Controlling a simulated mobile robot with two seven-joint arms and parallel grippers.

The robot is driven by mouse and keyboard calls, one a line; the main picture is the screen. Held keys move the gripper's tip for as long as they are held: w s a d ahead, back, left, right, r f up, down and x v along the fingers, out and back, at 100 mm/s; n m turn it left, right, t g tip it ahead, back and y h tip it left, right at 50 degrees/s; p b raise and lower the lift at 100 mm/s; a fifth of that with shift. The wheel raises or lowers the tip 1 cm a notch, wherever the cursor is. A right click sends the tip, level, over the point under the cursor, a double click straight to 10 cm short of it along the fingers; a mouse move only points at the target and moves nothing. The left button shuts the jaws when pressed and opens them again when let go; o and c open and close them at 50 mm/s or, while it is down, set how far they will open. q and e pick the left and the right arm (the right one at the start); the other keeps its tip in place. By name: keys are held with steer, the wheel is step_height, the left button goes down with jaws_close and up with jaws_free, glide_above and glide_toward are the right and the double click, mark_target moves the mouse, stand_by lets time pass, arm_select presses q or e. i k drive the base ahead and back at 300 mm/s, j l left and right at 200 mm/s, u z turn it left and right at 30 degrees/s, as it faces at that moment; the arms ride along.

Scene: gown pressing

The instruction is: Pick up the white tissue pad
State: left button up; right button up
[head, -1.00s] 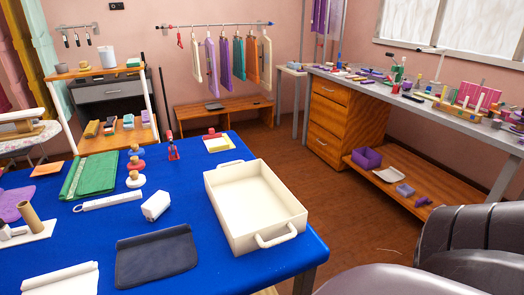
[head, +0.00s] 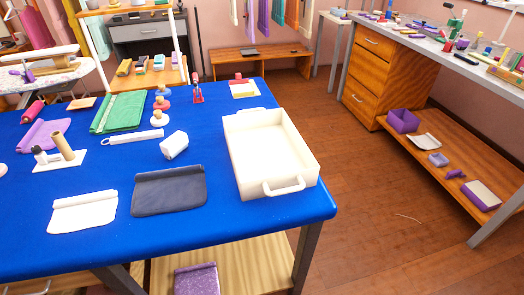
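A white flat pad (head: 83,212) with a rolled far edge lies on the blue table near its front left, in the head view. A small white block-shaped piece (head: 174,145) sits farther back, left of the cream tray. I cannot tell for certain which of these is the tissue pad. A dark grey pad (head: 168,190) of similar shape to the flat white one lies just right of it, with a small gap. Neither of my grippers shows in the view.
The blue table (head: 235,215) has a deep cream tray (head: 233,185) with handles at its right end. A green folded cloth (head: 118,112), a purple cloth (head: 45,135) and a white stand with posts (head: 60,160) lie left. The front strip is clear.

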mark_target(70, 214)
steer(key=z, duration=0.15)
steer(key=k+j, duration=0.25)
steer(key=j, duration=0.2)
steer(key=k+j, duration=0.25)
steer(key=j, duration=0.15)
steer(key=k+j+u, duration=0.1)
steer(key=u, duration=0.35)
steer(key=j+u, duration=0.4)
steer(key=k+l, duration=0.05)
steer(key=l, duration=0.05)
